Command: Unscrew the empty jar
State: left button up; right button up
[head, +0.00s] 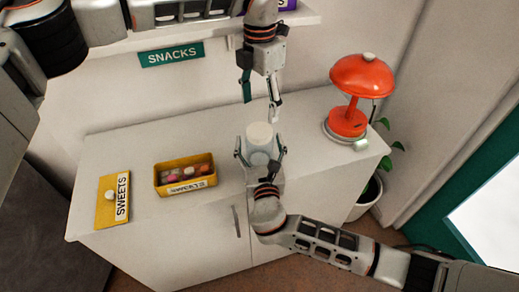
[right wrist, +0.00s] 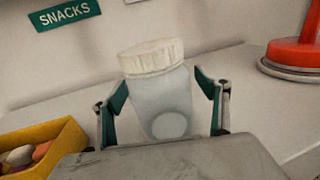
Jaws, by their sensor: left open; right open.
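A translucent, pale jar (head: 261,155) with a cream lid (head: 260,133) stands upright on the white cabinet. The jar (right wrist: 160,105) looks empty in the right wrist view, and its ribbed lid (right wrist: 152,57) is on. My right gripper (head: 260,146) is open, with one finger on each side of the jar body; small gaps show between fingers and jar in the right wrist view. My left gripper (head: 260,98) is open and empty, pointing down above and slightly behind the lid. The jar's base is partly hidden by my right gripper.
A yellow box of sweets (head: 185,186) and a yellow SWEETS piece (head: 106,208) lie to the left on the cabinet top (head: 225,150). A red lamp (head: 352,95) stands at the right. A shelf (head: 115,44) and a SNACKS sign (head: 171,55) are on the wall behind.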

aim_at(260, 130)
grip_shut()
pick_arm(q)
jog(key=m, duration=0.6)
jog(key=shift+m, duration=0.3)
jog(key=m, duration=0.6)
jog(key=shift+m, duration=0.4)
jog(key=m, duration=0.6)
jog(key=shift+m, duration=0.4)
jog(key=m, duration=0.6)
jog(key=shift+m, duration=0.3)
jog(key=shift+f, duration=4)
